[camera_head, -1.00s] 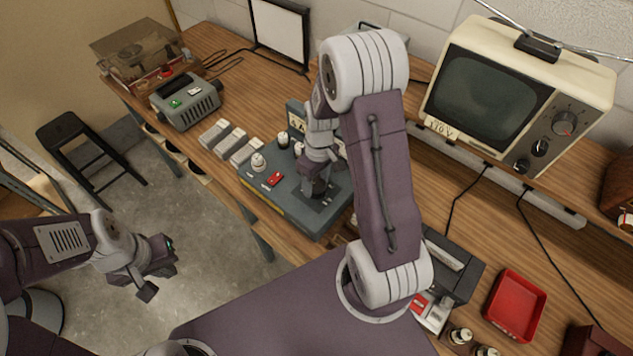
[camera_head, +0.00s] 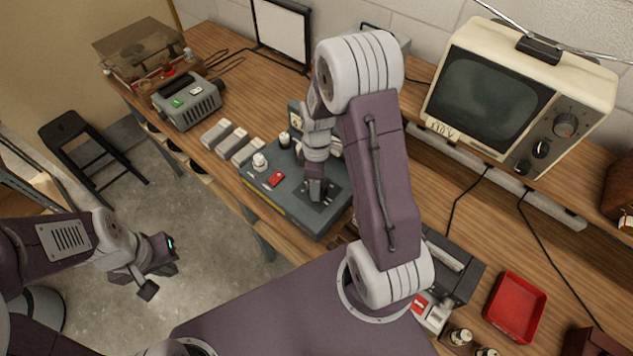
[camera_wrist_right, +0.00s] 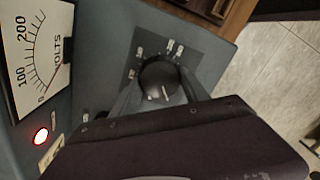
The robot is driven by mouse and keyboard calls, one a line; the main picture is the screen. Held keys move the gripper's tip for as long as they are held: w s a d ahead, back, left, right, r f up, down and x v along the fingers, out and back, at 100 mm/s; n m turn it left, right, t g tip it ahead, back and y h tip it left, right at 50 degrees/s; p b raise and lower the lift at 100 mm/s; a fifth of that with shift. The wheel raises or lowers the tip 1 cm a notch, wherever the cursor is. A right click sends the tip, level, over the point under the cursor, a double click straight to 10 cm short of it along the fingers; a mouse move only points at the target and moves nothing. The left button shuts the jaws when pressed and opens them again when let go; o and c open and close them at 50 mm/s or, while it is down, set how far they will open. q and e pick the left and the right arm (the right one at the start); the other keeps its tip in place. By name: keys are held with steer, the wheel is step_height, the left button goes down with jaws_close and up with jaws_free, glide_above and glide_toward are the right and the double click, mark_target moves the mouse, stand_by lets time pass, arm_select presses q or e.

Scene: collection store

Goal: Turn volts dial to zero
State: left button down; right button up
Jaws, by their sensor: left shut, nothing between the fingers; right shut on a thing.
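The black round dial (camera_wrist_right: 160,78) is on a dark plate of the grey-blue instrument box (camera_head: 271,198). A white mark on the dial points toward the lower side of the right wrist view. My right gripper (camera_wrist_right: 158,90) is shut on the dial, one finger on each side; its arm hides part of the box in the head view. The volts meter (camera_wrist_right: 38,50) shows at the left of the wrist view, and its needle seems near the low, zero end. My left gripper (camera_head: 158,272) is shut and empty over the floor, away from the bench.
A red lamp (camera_wrist_right: 41,135) glows below the meter. A red switch (camera_head: 274,180) and a white knob (camera_head: 259,162) are on the box.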

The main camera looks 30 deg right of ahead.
stand_by(0.4)
steer(key=o, duration=1.4)
steer(key=r, duration=0.9)
steer(key=shift+w+d, duration=0.15)
steer(key=shift+w, duration=0.15)
